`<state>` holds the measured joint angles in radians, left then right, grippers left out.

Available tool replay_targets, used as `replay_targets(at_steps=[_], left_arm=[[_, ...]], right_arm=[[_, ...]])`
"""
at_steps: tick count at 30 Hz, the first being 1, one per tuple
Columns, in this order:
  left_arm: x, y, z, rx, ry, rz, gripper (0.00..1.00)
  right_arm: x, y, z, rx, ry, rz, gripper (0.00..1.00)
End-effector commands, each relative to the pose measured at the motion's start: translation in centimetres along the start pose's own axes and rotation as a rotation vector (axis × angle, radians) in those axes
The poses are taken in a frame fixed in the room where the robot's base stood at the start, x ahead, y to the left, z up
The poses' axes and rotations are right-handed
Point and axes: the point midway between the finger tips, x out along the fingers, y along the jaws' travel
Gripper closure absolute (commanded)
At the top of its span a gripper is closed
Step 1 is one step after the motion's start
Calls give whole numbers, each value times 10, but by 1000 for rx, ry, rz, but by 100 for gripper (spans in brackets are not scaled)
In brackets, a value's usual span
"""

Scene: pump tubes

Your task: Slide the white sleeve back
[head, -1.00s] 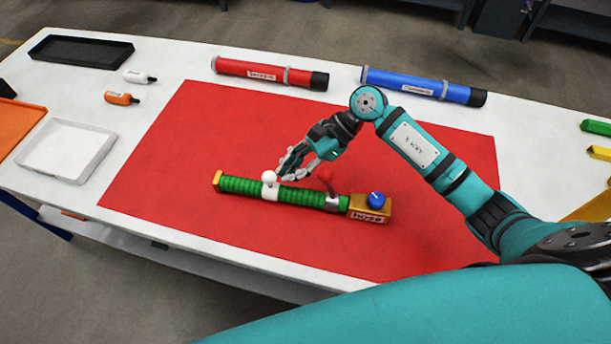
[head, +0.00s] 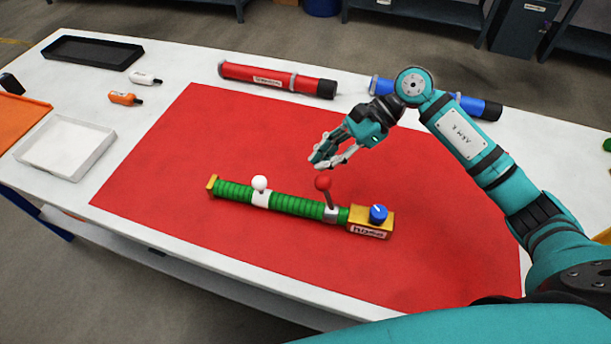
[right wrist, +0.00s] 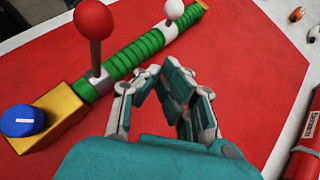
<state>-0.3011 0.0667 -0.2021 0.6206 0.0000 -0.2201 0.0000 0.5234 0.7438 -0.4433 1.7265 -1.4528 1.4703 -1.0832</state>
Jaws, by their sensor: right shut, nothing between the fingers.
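A green ribbed tube (head: 296,206) lies on the red mat, with a yellow cap at its left end and a yellow block (head: 370,222) with a blue dial at its right end. The white sleeve (head: 261,200), with a white ball knob (head: 259,182), is around the tube left of its middle. It also shows at the top of the right wrist view (right wrist: 168,30). A lever with a red ball (head: 323,183) stands near the block. My right gripper (head: 318,163) is shut and empty above the mat, behind the red ball and apart from the sleeve. My left gripper is not in view.
The red mat (head: 180,190) is otherwise clear. Behind it lie a red tube (head: 275,78) and a blue tube (head: 470,103), the latter partly hidden by my right arm. A white tray (head: 68,145), a black tray (head: 92,50) and two small bottles are at the left.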

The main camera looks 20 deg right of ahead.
Motion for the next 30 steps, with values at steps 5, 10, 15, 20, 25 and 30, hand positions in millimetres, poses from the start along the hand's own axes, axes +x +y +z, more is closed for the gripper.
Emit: replay_targets(at_steps=[5, 10, 15, 20, 25, 30], left_arm=[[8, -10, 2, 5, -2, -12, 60], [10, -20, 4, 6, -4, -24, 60], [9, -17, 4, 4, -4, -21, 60], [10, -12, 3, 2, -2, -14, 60], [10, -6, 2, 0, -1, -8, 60], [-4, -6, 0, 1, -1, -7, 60]], right_arm=[[-30, -1, -1, -1, 1, -2, 100], [-44, 0, 0, -1, 0, 0, 100], [-46, 0, 1, -1, -1, 1, 100], [-46, 0, 1, -1, -1, 1, 100], [-46, 0, 1, -1, -1, 1, 100], [-55, 0, 12, -1, -1, 0, 100]])
